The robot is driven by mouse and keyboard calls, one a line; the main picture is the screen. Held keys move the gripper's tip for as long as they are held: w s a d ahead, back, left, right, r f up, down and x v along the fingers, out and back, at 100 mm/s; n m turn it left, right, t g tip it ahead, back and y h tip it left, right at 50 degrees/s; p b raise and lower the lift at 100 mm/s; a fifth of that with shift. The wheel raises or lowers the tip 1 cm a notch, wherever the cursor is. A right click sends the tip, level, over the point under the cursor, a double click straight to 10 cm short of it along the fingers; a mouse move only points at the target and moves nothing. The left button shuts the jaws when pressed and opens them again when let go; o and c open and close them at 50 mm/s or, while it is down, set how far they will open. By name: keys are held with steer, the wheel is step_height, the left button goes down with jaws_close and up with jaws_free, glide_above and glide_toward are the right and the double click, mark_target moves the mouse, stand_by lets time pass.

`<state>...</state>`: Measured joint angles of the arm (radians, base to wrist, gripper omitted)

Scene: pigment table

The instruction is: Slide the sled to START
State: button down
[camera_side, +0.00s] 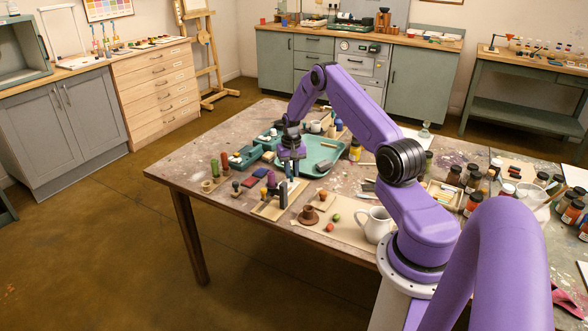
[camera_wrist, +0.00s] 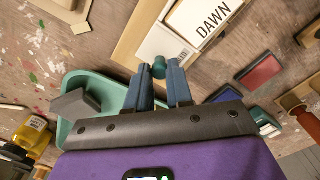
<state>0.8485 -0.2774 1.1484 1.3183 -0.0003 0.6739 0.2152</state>
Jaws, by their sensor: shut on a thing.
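My gripper (camera_wrist: 160,72) is shut on a small teal knob (camera_wrist: 159,68), with its blue fingertips on either side of it in the wrist view. I take the knob to be the sled's handle; the sled's body cannot be made out clearly. Beyond it lies a wooden board (camera_wrist: 138,32) with pale plates, one a white plate (camera_wrist: 205,22) marked DAWN. No START mark can be read. In the side view my gripper (camera_side: 291,172) points down at the wooden board (camera_side: 266,210) near the table's front left; the knob is too small to tell there.
A teal tray (camera_side: 318,158) lies behind my gripper. Red and dark blue blocks (camera_wrist: 258,74) lie right of the board in the wrist view. A yellow-labelled bottle (camera_side: 355,150) stands beside the tray. A white jug (camera_side: 376,225) and small pots stand to the board's right.

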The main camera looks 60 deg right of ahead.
steer(key=shift+a, duration=1.9)
steer(key=c, duration=1)
jaws_free()
step_height(320, 180, up, 17)
steer(key=shift+r, duration=0.2)
